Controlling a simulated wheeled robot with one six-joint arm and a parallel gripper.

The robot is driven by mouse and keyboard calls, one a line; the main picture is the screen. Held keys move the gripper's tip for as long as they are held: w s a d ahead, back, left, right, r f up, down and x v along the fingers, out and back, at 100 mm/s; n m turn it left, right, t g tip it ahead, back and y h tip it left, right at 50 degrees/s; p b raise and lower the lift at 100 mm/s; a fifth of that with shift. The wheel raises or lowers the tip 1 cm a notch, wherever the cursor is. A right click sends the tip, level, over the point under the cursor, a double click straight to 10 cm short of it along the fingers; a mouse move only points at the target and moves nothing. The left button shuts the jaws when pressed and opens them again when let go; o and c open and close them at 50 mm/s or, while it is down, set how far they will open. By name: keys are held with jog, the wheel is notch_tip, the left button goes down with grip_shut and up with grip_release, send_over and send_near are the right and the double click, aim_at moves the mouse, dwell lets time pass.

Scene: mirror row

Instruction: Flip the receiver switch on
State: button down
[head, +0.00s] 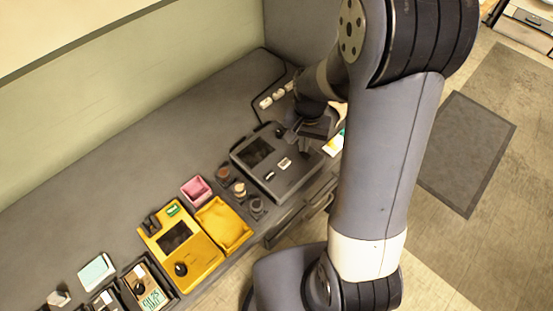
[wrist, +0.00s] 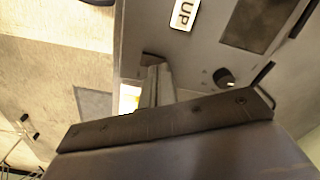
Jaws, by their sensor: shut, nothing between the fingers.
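A dark grey box with a dark screen (head: 275,165), which looks like the receiver, lies on the counter in the head view. The fingers (wrist: 156,86) are shut and empty. I cannot tell if they touch the box.
A yellow device with a screen (head: 190,257), a yellow tray (head: 222,228) and a pink tray (head: 196,189) stand left of the grey box. Several small knobs and white plugs (head: 266,103) are nearby. The counter behind is bare (head: 130,180). A dark mat (head: 468,150) lies on the floor.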

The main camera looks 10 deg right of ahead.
jog(key=shift+f+b, duration=0.55)
jog(key=shift+f, duration=0.15)
jog(key=shift+r, duration=0.15)
notch_tip(320, 180, up, 7)
jog(key=p, duration=0.5)
jog(key=shift+p, duration=0.3)
jog(key=shift+f, duration=0.25)
